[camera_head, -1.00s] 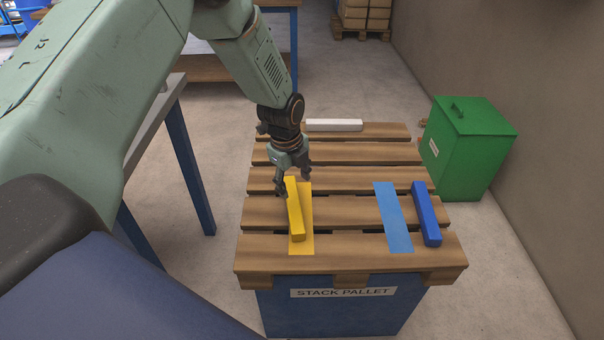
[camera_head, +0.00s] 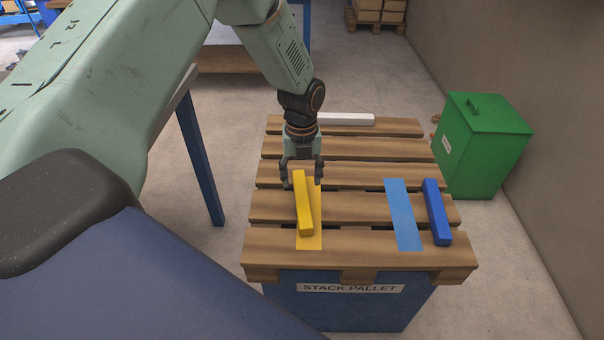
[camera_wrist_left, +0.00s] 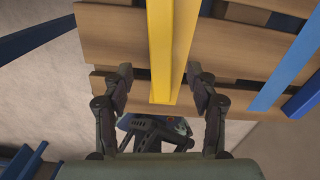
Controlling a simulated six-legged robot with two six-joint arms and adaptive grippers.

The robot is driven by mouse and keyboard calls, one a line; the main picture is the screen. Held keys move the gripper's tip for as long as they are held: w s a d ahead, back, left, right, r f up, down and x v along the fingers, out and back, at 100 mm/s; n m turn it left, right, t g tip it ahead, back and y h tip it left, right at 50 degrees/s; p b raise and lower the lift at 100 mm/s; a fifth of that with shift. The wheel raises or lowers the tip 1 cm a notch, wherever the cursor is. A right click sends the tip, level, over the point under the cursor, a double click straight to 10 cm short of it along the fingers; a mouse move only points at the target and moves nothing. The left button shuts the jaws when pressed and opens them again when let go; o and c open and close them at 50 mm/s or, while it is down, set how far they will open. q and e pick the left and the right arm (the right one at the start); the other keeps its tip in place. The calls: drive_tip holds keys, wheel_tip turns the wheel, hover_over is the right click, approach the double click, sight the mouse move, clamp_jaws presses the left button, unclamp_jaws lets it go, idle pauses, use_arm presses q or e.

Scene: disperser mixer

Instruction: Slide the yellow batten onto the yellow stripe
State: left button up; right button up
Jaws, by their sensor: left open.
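The yellow batten (camera_head: 304,208) lies on the pallet's slats, slightly askew over the left part of the yellow stripe (camera_head: 309,243). The stripe shows along the batten's right side and beyond its near end. My left gripper (camera_head: 302,183) is open at the batten's far end, with one finger on each side. In the left wrist view, the batten (camera_wrist_left: 161,70) runs between the open fingers (camera_wrist_left: 159,73), with visible gaps on both sides. I cannot tell the fingertips' height above the slats. My right gripper is not in view.
On the wooden pallet (camera_head: 350,240), a blue stripe (camera_head: 403,215) and blue batten (camera_head: 436,212) lie to the right. A white batten (camera_head: 346,119) lies at the far edge. A green bin (camera_head: 485,145) stands right of the pallet.

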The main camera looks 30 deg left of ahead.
sight(302, 196)
use_arm(q)
wheel_tip(302, 196, down, 6)
drive_tip(key=shift+w+f+b, duration=0.1)
drive_tip(key=shift+f+b, duration=0.05)
drive_tip(key=shift+b, duration=0.75)
drive_tip(key=shift+f, duration=0.65)
drive_tip(key=shift+c, duration=1.2)
clamp_jaws()
